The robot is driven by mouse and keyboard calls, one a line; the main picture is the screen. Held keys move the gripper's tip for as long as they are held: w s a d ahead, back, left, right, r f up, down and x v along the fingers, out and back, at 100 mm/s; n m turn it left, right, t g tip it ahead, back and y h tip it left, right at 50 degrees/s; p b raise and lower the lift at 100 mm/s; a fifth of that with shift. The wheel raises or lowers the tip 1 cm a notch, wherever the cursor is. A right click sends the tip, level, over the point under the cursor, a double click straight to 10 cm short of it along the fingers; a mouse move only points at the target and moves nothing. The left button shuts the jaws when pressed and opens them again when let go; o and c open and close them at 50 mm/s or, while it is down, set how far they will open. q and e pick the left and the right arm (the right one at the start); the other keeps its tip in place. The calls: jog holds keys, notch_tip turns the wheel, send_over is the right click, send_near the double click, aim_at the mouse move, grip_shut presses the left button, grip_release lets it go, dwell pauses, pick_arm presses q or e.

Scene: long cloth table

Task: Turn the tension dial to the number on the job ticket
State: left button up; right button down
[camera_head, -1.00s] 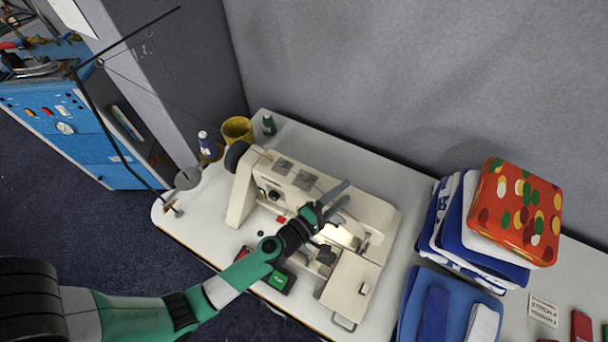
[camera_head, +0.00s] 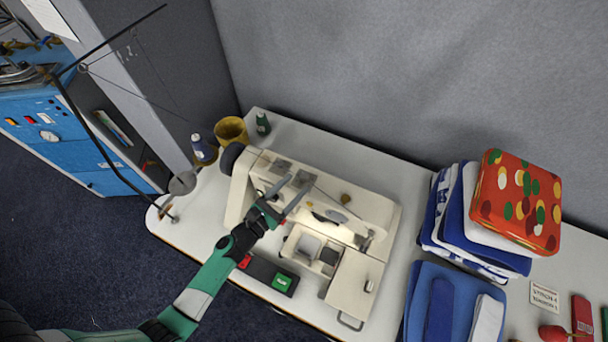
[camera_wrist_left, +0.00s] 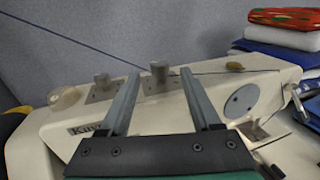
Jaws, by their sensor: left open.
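The cream sewing machine (camera_head: 375,210) stands on the table in the head view and fills the lower part of the left wrist view (camera_wrist_left: 158,112). My left gripper (camera_head: 300,181) is open and empty over the machine's body, its fingers angled up and right. I cannot tell which knob is the tension dial; no numbers are legible. A printed card (camera_head: 543,298), perhaps the job ticket, lies at the right, too small to read. My right gripper is out of view.
A thin thread stand (camera_head: 115,165) rises at the left.

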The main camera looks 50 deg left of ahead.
aim_at(301, 179)
pick_arm(q)
jog(key=w, duration=0.5)
jog(key=shift+w+a, duration=0.15)
jog(key=shift+a, duration=0.1)
grip_shut()
